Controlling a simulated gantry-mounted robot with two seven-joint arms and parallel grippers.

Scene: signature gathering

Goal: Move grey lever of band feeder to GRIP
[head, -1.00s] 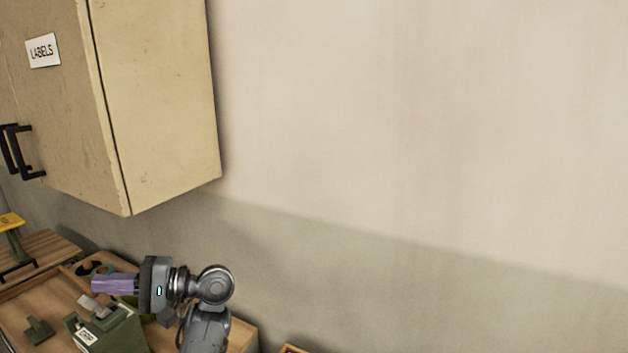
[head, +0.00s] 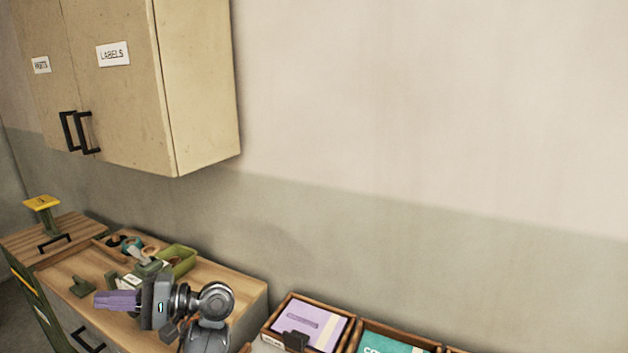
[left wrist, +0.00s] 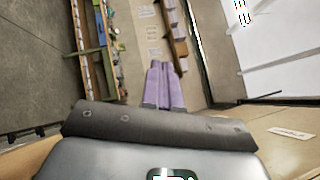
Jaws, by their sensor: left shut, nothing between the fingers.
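A green box that looks like the band feeder (head: 130,280) stands on the wooden bench top, with a small white label on its face. A light grey lever (head: 138,254) shows on its top; its setting is too small to tell. My left gripper (head: 99,300) has purple fingers, closed together and empty, pointing left. It overlaps the feeder's front and right side in the head view and hides part of it. The closed fingers also show in the left wrist view (left wrist: 160,66), where I cannot make out the feeder or lever. My right gripper is not in view.
A small green block (head: 83,287) lies left of the feeder. Behind it are a tray of rolls (head: 131,243) and a green bin (head: 180,257). A yellow-topped stand (head: 42,203) is at far left. Cabinets (head: 110,95) hang above. A purple-lined tray (head: 312,322) is at lower right.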

